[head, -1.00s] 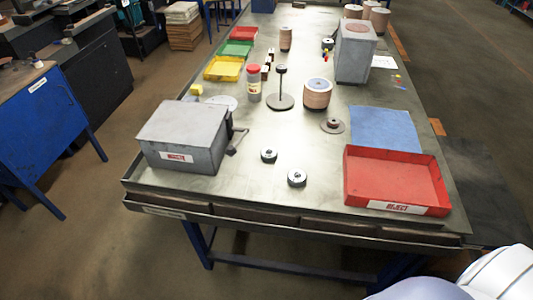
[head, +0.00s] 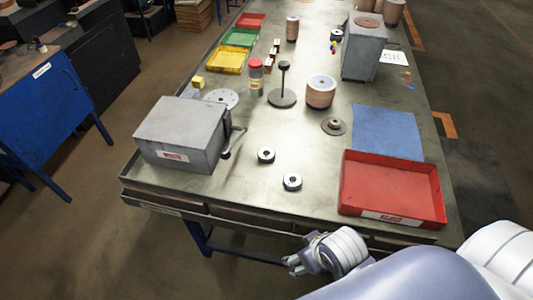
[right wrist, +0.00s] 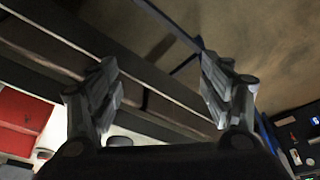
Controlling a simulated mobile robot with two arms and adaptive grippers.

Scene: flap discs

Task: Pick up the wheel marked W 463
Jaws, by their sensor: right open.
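Two small dark wheels with pale hubs lie on the metal table near its front: one wheel (head: 266,156) a little farther back, the other wheel (head: 292,182) nearer the front edge. Their markings are too small to read, so I cannot tell which is W 463. My right gripper (head: 291,266) is in front of the table's front edge, apart from both wheels. In the right wrist view its two fingers (right wrist: 160,95) are spread with nothing between them. My left gripper is not in view.
A red reject tray (head: 392,190) stands at the front right, a grey box with a lever (head: 180,133) at the front left. A flanged disc (head: 333,126), a blue mat (head: 387,132) and a post on a round base (head: 282,97) lie behind. The table around the wheels is clear.

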